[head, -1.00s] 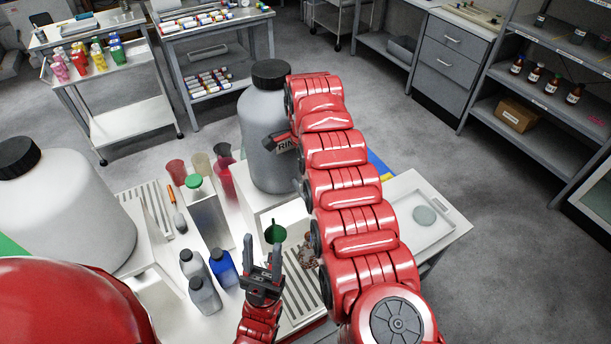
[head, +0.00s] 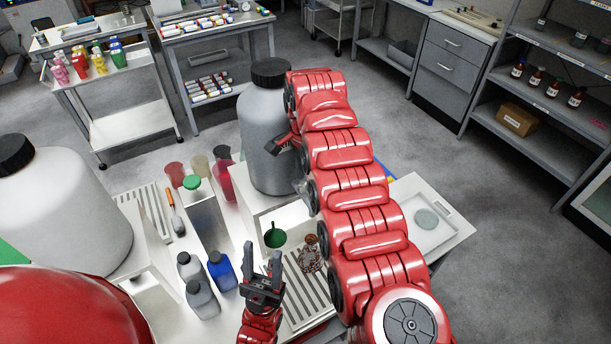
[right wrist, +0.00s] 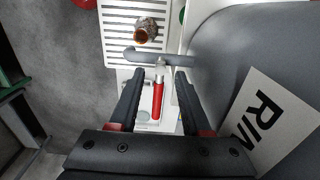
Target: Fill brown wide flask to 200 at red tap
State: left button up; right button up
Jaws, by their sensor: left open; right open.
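The brown wide flask (head: 311,253) stands on the slatted drip tray (head: 297,300); the right wrist view shows its round amber mouth (right wrist: 141,35). The big grey carboy (head: 262,150) has a black cap, and its label (right wrist: 262,120) reads "RIN" in part. The red tap handle (right wrist: 157,98), on a grey pipe, appears between the fingers of my right gripper (right wrist: 160,74), which is open; I cannot tell whether they touch. In the head view my right arm hides the tap. My left gripper (head: 263,275) is open and empty, left of the flask.
A green funnel (head: 275,236), grey and blue bottles (head: 221,270), a green-capped container (head: 200,215) and red cups (head: 176,175) crowd the bench left of the tray. A large white carboy (head: 65,205) stands at left. A shallow tray (head: 425,222) lies at right.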

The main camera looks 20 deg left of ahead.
jog(key=shift+r, duration=0.15)
jog(key=shift+r, duration=0.3)
notch_tip(320, 180, up, 4)
jog(key=shift+f+p, duration=0.1)
jog(key=shift+p, duration=0.2)
notch_tip(320, 180, up, 13)
jog(key=p, duration=1.2)
jog(key=shift+p, duration=0.35)
jog(key=shift+f, duration=0.2)
